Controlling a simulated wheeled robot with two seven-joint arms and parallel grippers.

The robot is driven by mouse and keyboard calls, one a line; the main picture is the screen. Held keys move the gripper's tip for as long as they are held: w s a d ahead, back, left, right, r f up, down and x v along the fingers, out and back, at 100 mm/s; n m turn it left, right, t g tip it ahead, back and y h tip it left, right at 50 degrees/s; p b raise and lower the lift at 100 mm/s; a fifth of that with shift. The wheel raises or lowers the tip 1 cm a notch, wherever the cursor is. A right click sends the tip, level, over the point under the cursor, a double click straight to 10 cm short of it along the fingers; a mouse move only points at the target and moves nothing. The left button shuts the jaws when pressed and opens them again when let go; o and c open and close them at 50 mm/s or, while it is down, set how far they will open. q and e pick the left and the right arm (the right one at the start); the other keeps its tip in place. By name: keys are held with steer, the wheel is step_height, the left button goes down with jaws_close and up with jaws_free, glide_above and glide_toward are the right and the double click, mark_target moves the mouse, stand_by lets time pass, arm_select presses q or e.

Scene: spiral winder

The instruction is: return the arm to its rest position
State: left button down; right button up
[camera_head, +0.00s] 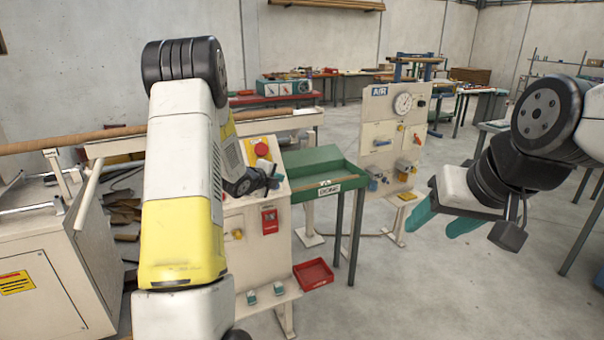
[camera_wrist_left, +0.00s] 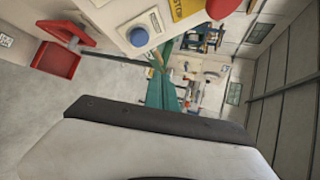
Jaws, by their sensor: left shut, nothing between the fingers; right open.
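My left arm (camera_head: 185,180) reaches in with a white and yellow forearm. It covers part of the control panel (camera_head: 243,215). My left gripper (camera_head: 274,178) is small in the head view, in front of the panel below its red button (camera_head: 261,149). In the left wrist view its teal fingers (camera_wrist_left: 162,88) are shut together with nothing held. They point toward a blue button (camera_wrist_left: 138,36) on the panel; whether they touch it cannot be told. My right gripper (camera_head: 452,222) is open and empty, with teal fingers, at the right over open floor.
A green bench (camera_head: 318,160) stands right of the panel, with a red tray (camera_head: 314,273) below on the floor side. An air panel (camera_head: 392,135) with a gauge stands behind. A white cabinet (camera_head: 45,275) is at left. Floor at the right front is clear.

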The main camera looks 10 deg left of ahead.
arm_select(q)
steer(key=s+r+n+g+y, duration=0.2)
steer(key=s+r+n+y, duration=0.2)
steer(key=s+r+n, duration=1.05)
steer(key=s+d+n+g+h, duration=0.1)
steer(key=s+d+n, duration=0.1)
steer(key=s, duration=0.7)
steer(key=s+d+r+n+g, duration=0.1)
steer(key=s+d+n+g, duration=0.1)
steer(key=s, duration=0.7)
steer(key=s+d+n+g+h, duration=0.1)
steer(key=s+d+n, duration=0.3)
steer(key=s, duration=0.5)
steer(key=shift+s+r+h, duration=0.25)
steer(key=shift+r+h, duration=0.05)
